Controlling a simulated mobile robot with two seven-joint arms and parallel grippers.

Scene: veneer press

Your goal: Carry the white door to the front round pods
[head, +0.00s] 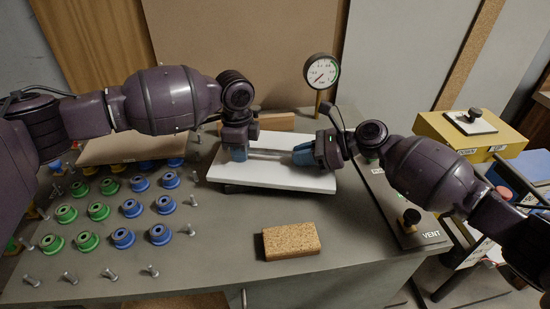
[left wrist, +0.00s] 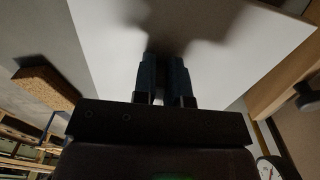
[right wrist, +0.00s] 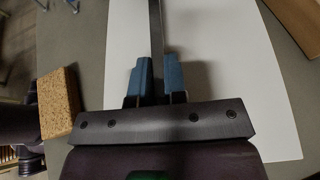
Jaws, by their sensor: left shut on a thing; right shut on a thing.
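The white door (head: 272,178) is a flat white board lying level to the right of the pods, with a grey bar handle along its top. My left gripper (head: 240,152) is shut on the bar's left part, and the left wrist view shows its blue fingers (left wrist: 165,75) closed over the white face. My right gripper (head: 303,154) is shut on the bar's right end; the bar (right wrist: 156,45) runs between its fingers in the right wrist view. The front round pods are green (head: 87,241) and blue (head: 122,237). A dark piece shows under the door; its clearance is unclear.
Metal pins (head: 110,274) stand around the pods. A cork block (head: 290,241) lies in front of the door, another (head: 262,121) behind. A pale board (head: 130,148) covers the rear pods. A gauge (head: 321,71) stands behind; a VENT panel (head: 408,215) is right.

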